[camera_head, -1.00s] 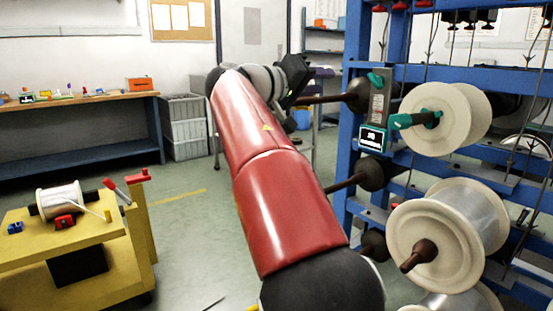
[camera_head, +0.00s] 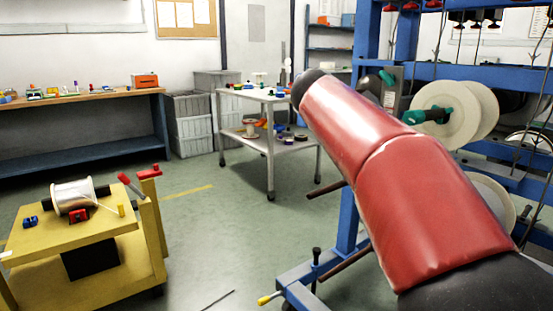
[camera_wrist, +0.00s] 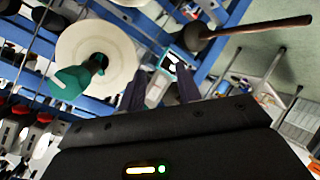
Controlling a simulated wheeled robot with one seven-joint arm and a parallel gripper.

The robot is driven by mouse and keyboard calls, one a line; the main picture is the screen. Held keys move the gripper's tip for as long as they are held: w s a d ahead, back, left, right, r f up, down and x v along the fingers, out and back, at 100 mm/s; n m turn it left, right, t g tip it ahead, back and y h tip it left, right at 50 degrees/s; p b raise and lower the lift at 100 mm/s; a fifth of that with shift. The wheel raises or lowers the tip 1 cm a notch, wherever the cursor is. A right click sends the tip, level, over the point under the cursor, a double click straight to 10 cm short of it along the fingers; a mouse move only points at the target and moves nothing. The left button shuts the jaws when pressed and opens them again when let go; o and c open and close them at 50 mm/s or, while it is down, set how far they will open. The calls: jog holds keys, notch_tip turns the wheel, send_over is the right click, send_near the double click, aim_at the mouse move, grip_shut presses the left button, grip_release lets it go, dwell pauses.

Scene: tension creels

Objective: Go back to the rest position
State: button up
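My red arm reaches up and left across the right half of the head view, and its end is hidden there. A white spool (camera_head: 458,112) with a green holder (camera_head: 428,115) sits on the rack. In the wrist view this spool (camera_wrist: 112,42) is left of the fingers.
A yellow cart (camera_head: 95,238) carrying a wire spool (camera_head: 74,196) stands at lower left. A grey table (camera_head: 262,98) with small items stands mid-room. A workbench (camera_head: 70,101) runs along the left wall. A bare brown rod (camera_wrist: 262,32) sticks out from the rack. Floor between cart and rack is mostly clear.

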jog(key=s+a+f+y, duration=0.1)
jog(key=s+f+y, duration=0.2)
jog(key=s+f, duration=0.5)
jog(key=s+a+f+g+y, duration=0.1)
jog(key=s+a+f+y, duration=0.1)
jog(key=s+f, duration=0.7)
jog(key=s+a+f+g+y, duration=0.1)
jog(key=s+f+y, duration=0.3)
jog(key=s+f, duration=0.5)
jog(key=s+p, duration=0.1)
jog(key=s, duration=0.3)
jog(key=shift+s+a+f+y, duration=0.15)
jog(key=shift+s+a+y, duration=0.05)
jog(key=shift+a+y, duration=0.15)
